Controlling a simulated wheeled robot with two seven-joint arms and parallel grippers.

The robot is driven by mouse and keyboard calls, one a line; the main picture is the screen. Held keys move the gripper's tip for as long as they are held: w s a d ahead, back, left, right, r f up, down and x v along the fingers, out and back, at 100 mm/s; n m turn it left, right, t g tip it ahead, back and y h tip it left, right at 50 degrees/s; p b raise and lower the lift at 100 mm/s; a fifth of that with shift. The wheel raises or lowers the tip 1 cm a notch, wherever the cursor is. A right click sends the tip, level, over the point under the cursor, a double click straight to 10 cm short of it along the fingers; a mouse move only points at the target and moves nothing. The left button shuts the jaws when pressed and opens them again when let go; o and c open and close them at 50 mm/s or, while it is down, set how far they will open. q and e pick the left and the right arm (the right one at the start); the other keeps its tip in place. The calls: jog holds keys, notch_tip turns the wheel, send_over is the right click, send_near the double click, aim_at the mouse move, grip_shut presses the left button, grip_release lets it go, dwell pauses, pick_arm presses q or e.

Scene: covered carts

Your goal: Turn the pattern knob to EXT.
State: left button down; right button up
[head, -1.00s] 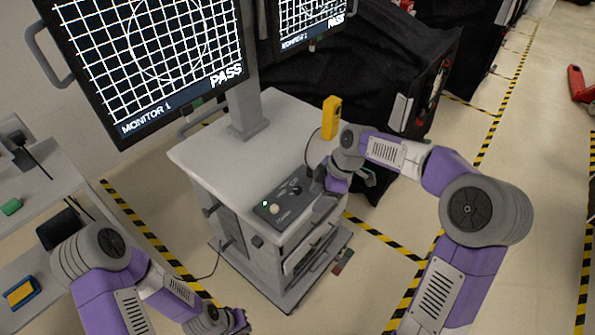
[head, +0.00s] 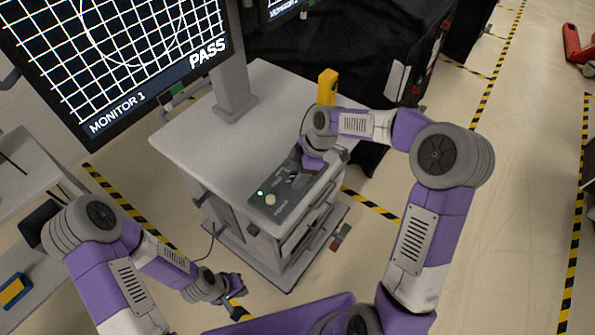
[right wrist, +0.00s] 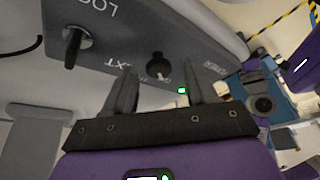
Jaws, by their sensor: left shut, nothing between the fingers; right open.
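The dark control panel (head: 287,197) lies at the front right of the grey cart's top. In the right wrist view, a small dark knob (right wrist: 158,66) on the panel appears between my open right fingers (right wrist: 160,93), with lettering reading EXT beside it. I cannot tell whether the fingers touch it, nor read its pointer. A second knob with a long black handle (right wrist: 73,45) stands further left, near lettering starting LOO. In the head view my right gripper (head: 304,170) is low over the panel's far end, its fingertips mostly hidden. My left gripper (head: 238,288) is shut and empty, low beside the cart.
A green light (head: 260,193) and a pale round button (head: 270,200) are at the panel's near end. A yellow device (head: 327,87) stands on the cart's back right corner. Monitor 1 (head: 130,50) shows a grid and PASS. A black-covered cart (head: 350,60) stands behind.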

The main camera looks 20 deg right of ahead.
jog(key=c, duration=1.1)
jog(key=shift+o, duration=0.2)
